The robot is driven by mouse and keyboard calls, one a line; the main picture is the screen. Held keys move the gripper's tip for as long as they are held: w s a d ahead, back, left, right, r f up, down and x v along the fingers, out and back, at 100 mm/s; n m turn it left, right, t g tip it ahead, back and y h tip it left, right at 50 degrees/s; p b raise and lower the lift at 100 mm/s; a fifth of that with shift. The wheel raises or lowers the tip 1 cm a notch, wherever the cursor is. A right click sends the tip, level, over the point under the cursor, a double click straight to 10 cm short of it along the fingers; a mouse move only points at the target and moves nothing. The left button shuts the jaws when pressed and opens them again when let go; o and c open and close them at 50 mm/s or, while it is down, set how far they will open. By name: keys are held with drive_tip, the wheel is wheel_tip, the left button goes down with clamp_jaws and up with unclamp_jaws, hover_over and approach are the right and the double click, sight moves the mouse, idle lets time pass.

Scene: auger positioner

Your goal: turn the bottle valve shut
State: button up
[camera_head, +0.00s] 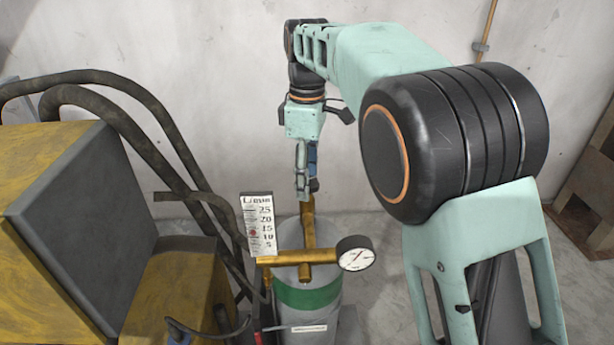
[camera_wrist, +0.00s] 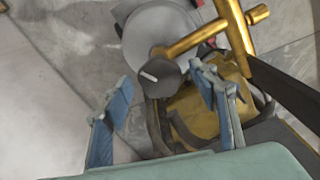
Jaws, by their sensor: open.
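The gas bottle (camera_head: 318,323) is a grey cylinder with a green band, standing upright below my gripper in the head view. Its grey top (camera_wrist: 150,30) shows in the wrist view. A brass valve body (camera_head: 308,232) rises from it. The bottle valve's knob (camera_wrist: 165,78) is dark and round with a pale mark, at the end of the brass piece in the wrist view. My gripper (camera_head: 307,190) points down over the brass valve. In the wrist view its open fingers (camera_wrist: 161,84) appear on either side of the knob; contact cannot be told. The fingers largely hide the knob in the head view.
A brass regulator with a round gauge (camera_head: 356,253) and a flow scale (camera_head: 258,223) sits in front of the valve. A yellow machine (camera_head: 175,290) with dark hoses (camera_head: 175,165) stands left. A bare wall (camera_head: 220,100) is behind. Floor right of the bottle looks clear.

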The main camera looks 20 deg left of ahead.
drive_tip(key=c, duration=1.1)
drive_tip(key=shift+c, duration=0.2)
drive_tip(key=shift+r+m+p, duration=0.1)
drive_tip(key=shift+m+p, duration=0.2)
drive_tip(key=shift+p, duration=0.05)
drive_tip(key=m+p, duration=0.2)
drive_tip(key=m, duration=0.1)
drive_tip(key=shift+r+m+p, duration=0.1)
drive_tip(key=shift+m+p, duration=0.2)
drive_tip(key=m+p, duration=0.3)
drive_tip(key=m, duration=0.3)
drive_tip(key=m+p, duration=0.2)
drive_tip(key=m, duration=0.4)
drive_tip(key=shift+m, duration=0.4)
drive_tip(key=m+p, duration=0.1)
drive_tip(key=m, duration=0.5)
drive_tip(key=shift+m, duration=0.3)
